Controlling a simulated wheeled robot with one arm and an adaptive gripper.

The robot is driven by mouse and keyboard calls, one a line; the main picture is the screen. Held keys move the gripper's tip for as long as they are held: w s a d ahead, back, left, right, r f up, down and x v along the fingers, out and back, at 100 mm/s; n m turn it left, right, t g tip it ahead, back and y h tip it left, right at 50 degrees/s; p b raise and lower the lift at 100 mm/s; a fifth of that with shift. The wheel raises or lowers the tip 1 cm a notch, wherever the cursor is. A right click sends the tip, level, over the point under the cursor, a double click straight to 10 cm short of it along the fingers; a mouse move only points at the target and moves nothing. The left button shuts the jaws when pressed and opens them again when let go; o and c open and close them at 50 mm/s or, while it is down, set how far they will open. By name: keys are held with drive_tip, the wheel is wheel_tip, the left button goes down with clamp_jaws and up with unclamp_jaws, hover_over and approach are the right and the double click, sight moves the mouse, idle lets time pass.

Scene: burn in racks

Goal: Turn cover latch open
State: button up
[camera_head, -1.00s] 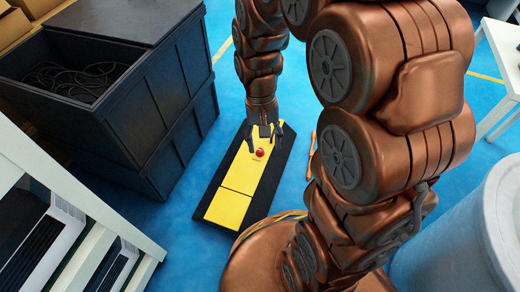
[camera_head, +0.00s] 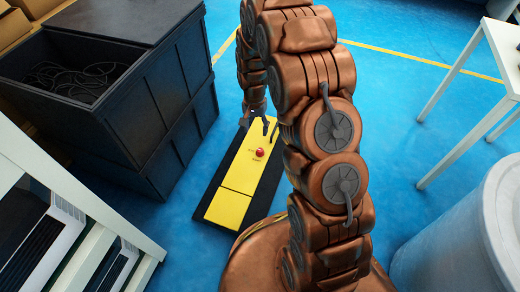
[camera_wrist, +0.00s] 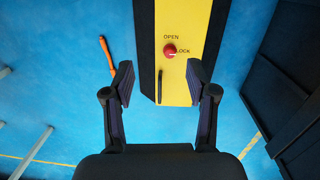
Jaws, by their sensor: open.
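The cover latch is a round red knob (camera_head: 260,152) on a yellow panel (camera_head: 232,205) with black borders, lying on the floor. In the wrist view the knob (camera_wrist: 169,50) has the word OPEN above it and LOCK at its right. A small pale mark on it seems to face LOCK. My gripper (camera_wrist: 160,83) is open and empty, its fingers apart on either side of the panel's yellow strip, with the knob ahead of the fingertips. In the head view my gripper (camera_head: 259,123) is just beyond the knob, not touching it. A slim black handle (camera_wrist: 160,86) shows between the fingers.
An orange tool (camera_wrist: 107,58) lies on the blue floor beside the panel. A black crate (camera_head: 150,110) with cables stands left of it. A white rack (camera_head: 70,230) is at lower left, a pale drum (camera_head: 460,240) and white table (camera_head: 500,50) at right.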

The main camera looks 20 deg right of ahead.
sight(260, 150)
drive_tip(key=w+d+f+m, duration=0.1)
drive_tip(key=w+f, duration=0.1)
drive_tip(key=f, duration=0.3)
drive_tip(key=w+d+f+m, duration=0.1)
drive_tip(key=w+d+f, duration=0.1)
drive_tip(key=f, duration=0.4)
drive_tip(key=w+d+f+m+t, duration=0.1)
drive_tip(key=w+f, duration=0.1)
drive_tip(key=f, duration=0.4)
drive_tip(key=shift+w+d+f+m, duration=0.1)
drive_tip(key=shift+w+d+m, duration=0.2)
drive_tip(key=shift+w+d, duration=0.1)
drive_tip(key=shift+f+b, duration=1.3)
drive_tip(key=shift+f, duration=2.65)
clamp_jaws()
